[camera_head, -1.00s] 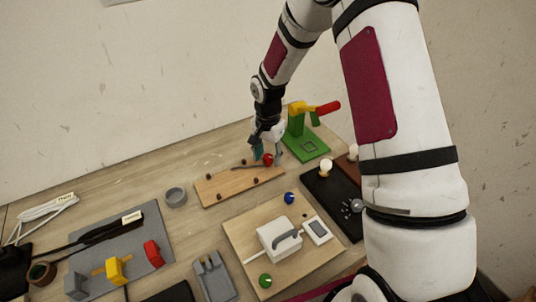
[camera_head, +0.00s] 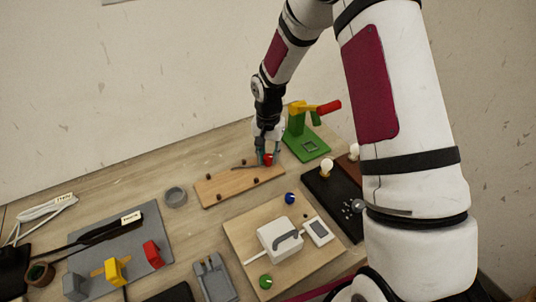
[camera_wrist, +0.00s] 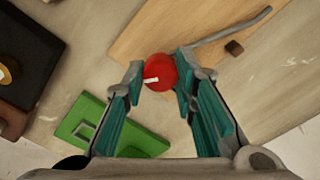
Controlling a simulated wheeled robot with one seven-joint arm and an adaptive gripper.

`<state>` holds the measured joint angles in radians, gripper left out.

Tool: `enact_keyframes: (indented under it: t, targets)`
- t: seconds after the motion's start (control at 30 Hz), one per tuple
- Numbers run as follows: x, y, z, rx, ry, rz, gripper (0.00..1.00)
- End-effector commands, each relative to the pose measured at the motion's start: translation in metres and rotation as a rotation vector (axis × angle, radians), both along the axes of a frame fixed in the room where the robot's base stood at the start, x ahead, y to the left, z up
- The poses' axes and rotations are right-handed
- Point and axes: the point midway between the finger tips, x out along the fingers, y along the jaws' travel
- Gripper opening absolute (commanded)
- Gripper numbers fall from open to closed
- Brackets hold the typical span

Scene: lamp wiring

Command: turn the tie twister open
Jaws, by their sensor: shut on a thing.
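The tie twister shows as a round red knob (camera_wrist: 158,72) with a white mark on its top, in the middle of the wrist view. In the head view the red knob (camera_head: 267,159) is at the back right end of a long wooden board (camera_head: 225,188). My gripper (camera_wrist: 157,74) is shut on the red knob, one teal finger on each side. In the head view my gripper (camera_head: 268,156) points down over the knob and partly hides it. A grey bent rod (camera_wrist: 235,27) runs away from the knob over the board.
A green press with a red handle (camera_head: 328,107) stands close behind and right of my gripper. A dark board with bulbs (camera_head: 330,200) is to the right. A wooden board with a white box (camera_head: 277,237) is in front.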

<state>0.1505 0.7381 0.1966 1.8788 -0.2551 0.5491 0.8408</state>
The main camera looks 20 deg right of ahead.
Motion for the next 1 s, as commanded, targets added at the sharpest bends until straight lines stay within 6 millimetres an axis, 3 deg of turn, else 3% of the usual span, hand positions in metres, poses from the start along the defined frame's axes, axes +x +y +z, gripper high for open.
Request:
enact_keyframes:
  t: [1.0]
  targets:
    - [0.0009, 0.0001, 0.0005, 0.0, -0.002, 0.963, 0.0]
